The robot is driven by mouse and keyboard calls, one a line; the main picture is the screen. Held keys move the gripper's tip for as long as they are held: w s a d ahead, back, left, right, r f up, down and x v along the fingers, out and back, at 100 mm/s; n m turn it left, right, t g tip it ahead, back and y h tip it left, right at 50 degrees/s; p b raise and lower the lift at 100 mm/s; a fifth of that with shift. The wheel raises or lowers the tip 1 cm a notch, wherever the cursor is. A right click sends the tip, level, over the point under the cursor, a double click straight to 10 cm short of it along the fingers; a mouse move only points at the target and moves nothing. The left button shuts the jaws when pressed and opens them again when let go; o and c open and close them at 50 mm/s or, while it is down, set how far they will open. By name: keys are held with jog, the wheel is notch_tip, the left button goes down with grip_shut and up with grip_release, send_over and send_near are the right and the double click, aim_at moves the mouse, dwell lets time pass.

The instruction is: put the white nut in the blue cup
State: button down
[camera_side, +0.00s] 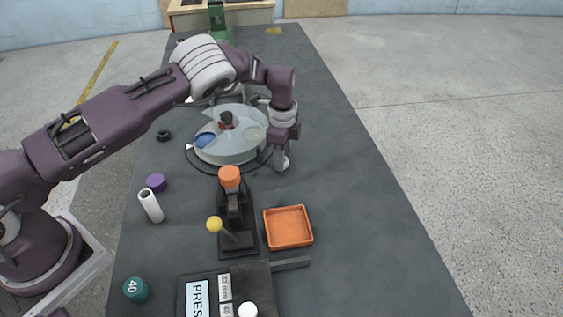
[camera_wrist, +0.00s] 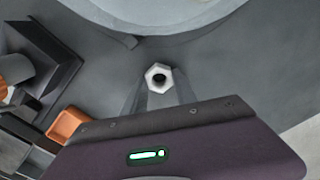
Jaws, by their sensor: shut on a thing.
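The white nut (camera_wrist: 158,77) is between the fingertips of my gripper (camera_wrist: 158,92) in the wrist view. In the side view my gripper (camera_side: 281,166) points down, low over the table just right of the round carousel, with a pale bit of the nut at its tip. The gripper is shut on the nut. The blue cup (camera_side: 205,140) appears as a blue round shape at the left of the carousel, to the left of my gripper. Its inside is hard to make out.
The round grey carousel (camera_side: 228,156) has a clear cover over part of it and a dark red knob (camera_side: 226,119). In front stand a black press with an orange top (camera_side: 229,178), an orange tray (camera_side: 288,227) and a white cylinder (camera_side: 150,206). The table's right side is clear.

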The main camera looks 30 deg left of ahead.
notch_tip(320, 180, up, 8)
jog(key=shift+r, duration=0.25)
jog(key=s+a+r+n, duration=0.3)
jog(key=s+a+n, duration=0.2)
jog(key=s+n, duration=0.3)
jog(key=s+a+r+n, duration=0.45)
jog(key=s+n, duration=0.25)
jog(key=s, duration=0.3)
jog(key=n, duration=0.3)
send_over(206, 141)
notch_tip(206, 141, down, 2)
jog(key=f, duration=0.1)
notch_tip(206, 141, down, 10)
jog(key=shift+r, duration=0.2)
jog(key=shift+f, duration=0.25)
jog(key=shift+f, duration=0.35)
